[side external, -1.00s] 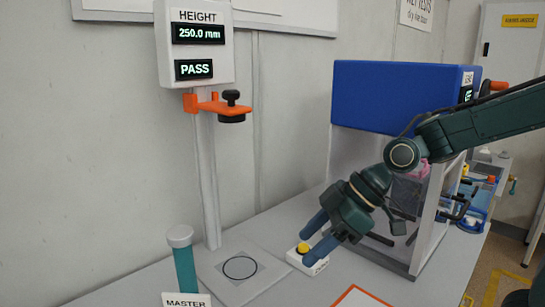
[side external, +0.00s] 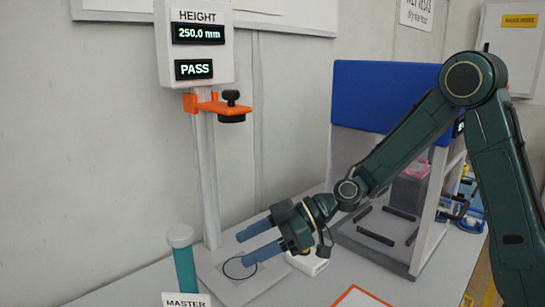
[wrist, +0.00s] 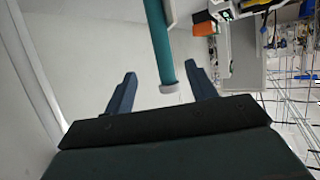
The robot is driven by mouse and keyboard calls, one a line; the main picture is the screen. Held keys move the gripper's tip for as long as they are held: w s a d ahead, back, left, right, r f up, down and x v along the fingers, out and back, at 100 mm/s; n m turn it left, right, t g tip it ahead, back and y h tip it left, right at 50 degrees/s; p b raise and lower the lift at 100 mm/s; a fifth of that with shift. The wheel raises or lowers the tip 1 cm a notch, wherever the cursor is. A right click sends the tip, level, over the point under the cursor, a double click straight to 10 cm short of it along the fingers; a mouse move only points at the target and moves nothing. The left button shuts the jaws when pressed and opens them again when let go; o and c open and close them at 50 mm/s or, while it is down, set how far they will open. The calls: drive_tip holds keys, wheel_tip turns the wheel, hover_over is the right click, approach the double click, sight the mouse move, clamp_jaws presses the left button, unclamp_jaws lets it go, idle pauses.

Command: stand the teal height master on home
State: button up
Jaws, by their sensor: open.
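The teal height master (side external: 182,262) is an upright cylinder with a paler cap, at the lower left in the side view, standing behind the white MASTER sign (side external: 186,300). Its base is hidden by the sign. My gripper (side external: 243,249) is open and empty, to the right of the master and pointing left towards it, above the gauge's base plate (side external: 215,287). In the wrist view the master (wrist: 161,45) appears between the two blue fingers, beyond their tips, with a gap on each side.
The height gauge (side external: 196,45) reads 250.0 mm and PASS. Its orange arm with a black probe (side external: 232,116) juts out above the ringed plate. A white button box (side external: 308,262) sits behind my gripper. A blue-topped test enclosure (side external: 380,98) stands at the right.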

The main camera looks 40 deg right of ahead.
approach(187, 275)
drive_tip(key=w+a+f, duration=0.3)
drive_tip(key=w, duration=0.1)
drive_tip(key=shift+f, duration=0.25)
drive_tip(key=shift+a, duration=0.1)
drive_tip(key=shift+x, duration=2.6)
drive_tip(key=shift+s, duration=0.1)
drive_tip(key=shift+r, duration=0.1)
clamp_jaws()
